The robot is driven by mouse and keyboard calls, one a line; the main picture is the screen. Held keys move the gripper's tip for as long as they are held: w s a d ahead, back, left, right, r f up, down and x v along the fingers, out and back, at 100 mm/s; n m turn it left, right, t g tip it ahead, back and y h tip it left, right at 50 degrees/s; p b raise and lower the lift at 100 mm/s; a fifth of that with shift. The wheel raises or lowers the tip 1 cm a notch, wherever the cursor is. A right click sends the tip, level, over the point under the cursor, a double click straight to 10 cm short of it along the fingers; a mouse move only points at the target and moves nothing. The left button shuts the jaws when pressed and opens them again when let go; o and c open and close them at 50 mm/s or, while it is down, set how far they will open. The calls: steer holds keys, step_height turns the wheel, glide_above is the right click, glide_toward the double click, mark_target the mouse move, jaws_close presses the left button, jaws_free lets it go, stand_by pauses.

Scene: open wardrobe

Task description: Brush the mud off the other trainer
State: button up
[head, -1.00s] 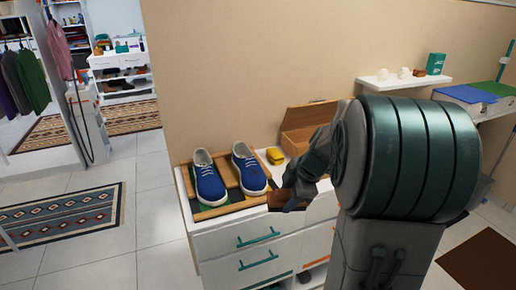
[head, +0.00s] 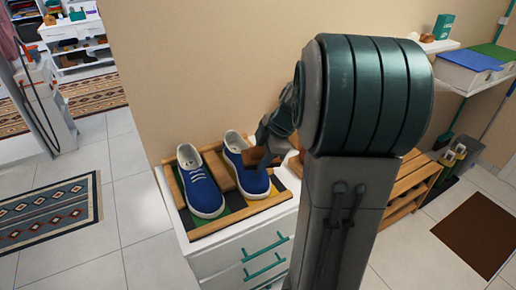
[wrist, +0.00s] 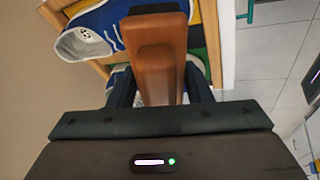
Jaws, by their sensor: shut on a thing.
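Two blue trainers with white soles sit side by side in a wooden tray (head: 209,228) on a white chest of drawers. The left trainer (head: 203,190) is fully in view. The right trainer (head: 252,184) is partly behind my gripper (head: 262,160). My gripper is shut on a brown wooden brush (wrist: 158,55), which also shows in the head view (head: 250,156), at the right trainer's side. I cannot tell whether the brush touches it. In the wrist view, the brush covers part of the blue and white shoes. I cannot make out mud at this size.
The white chest of drawers (head: 224,260) has green handles. A beige wall (head: 200,70) rises close behind it. A wooden rack (head: 408,182) stands to the right. A patterned rug (head: 50,212) lies on the floor at left. My arm hides the chest's right part.

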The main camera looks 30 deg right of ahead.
steer(key=shift+w+f+b, duration=0.2)
steer(key=shift+f+b, duration=0.15)
steer(key=shift+f, duration=0.55)
steer(key=shift+w+f+b, duration=0.25)
steer(key=shift+f+b, duration=0.05)
steer(key=shift+f, duration=0.65)
steer(key=shift+w+f+b, duration=0.2)
steer(key=shift+f+b, duration=0.15)
steer(key=shift+f, duration=0.55)
steer(key=shift+w+f+b, duration=0.2)
steer(key=shift+f+b, duration=0.55)
steer(key=shift+b, duration=0.15)
steer(key=shift+w+r, duration=0.1)
steer(key=shift+w+a+r, duration=0.1)
steer(key=shift+w+r, duration=0.2)
steer(key=shift+w, duration=0.55)
steer(key=shift+w+r, duration=0.1)
steer(key=shift+w, duration=0.85)
steer(key=shift+s+f+b, duration=0.2)
steer(key=shift+s+b, duration=0.15)
steer(key=shift+b, duration=0.2)
steer(key=shift+s+b, duration=0.45)
steer(key=shift+s, duration=0.2)
